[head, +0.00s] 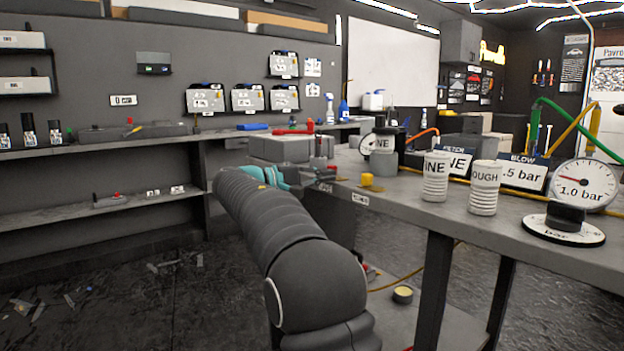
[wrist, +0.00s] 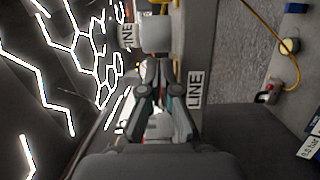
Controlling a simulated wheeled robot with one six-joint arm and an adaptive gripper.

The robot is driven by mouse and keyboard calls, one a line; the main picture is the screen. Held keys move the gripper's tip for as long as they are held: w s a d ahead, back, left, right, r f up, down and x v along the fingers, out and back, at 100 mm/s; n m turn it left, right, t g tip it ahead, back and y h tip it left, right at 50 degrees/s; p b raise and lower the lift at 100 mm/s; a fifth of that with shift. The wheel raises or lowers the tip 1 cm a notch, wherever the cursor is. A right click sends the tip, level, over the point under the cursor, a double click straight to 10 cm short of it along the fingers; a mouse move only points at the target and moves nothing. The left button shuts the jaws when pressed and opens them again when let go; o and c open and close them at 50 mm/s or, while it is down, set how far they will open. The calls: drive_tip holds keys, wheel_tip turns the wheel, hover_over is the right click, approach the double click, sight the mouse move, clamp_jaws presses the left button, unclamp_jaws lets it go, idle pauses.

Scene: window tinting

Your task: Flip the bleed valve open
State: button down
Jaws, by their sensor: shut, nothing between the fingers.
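No part is clearly marked as the bleed valve. A small fitting with a red top (head: 319,163) stands at the bench's near-left corner, and a yellow knob (head: 371,183) sits to its right. My gripper (head: 283,178) reaches this corner from the left in the head view, close to the fitting; I cannot tell if they touch. In the wrist view my gripper (wrist: 165,66) is shut and empty, its fingertips near a pale cylinder (wrist: 156,34). The black-on-white LINE label (wrist: 195,90) is beside the fingers. The valve lever's position cannot be made out.
The grey bench (head: 455,212) carries white ribbed cylinders (head: 436,177), a gauge (head: 583,184) and a black knob on a dial (head: 565,218). A grey block (head: 281,148) lies behind my gripper. A yellow hose (wrist: 262,30) hangs below. The floor at left is strewn with scraps.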

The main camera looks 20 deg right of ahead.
sight(351, 186)
drive_tip(key=d, duration=0.3)
drive_tip(key=shift+w+d, duration=0.15)
drive_tip(key=shift+d, duration=0.15)
drive_tip(key=shift+s+d+b, duration=0.3)
drive_tip(key=shift+s+d, duration=0.25)
drive_tip(key=shift+s, duration=0.3)
drive_tip(key=shift+s+d, duration=0.2)
drive_tip(key=shift+s, duration=0.3)
drive_tip(key=shift+s+d, duration=0.15)
drive_tip(key=shift+s, duration=0.35)
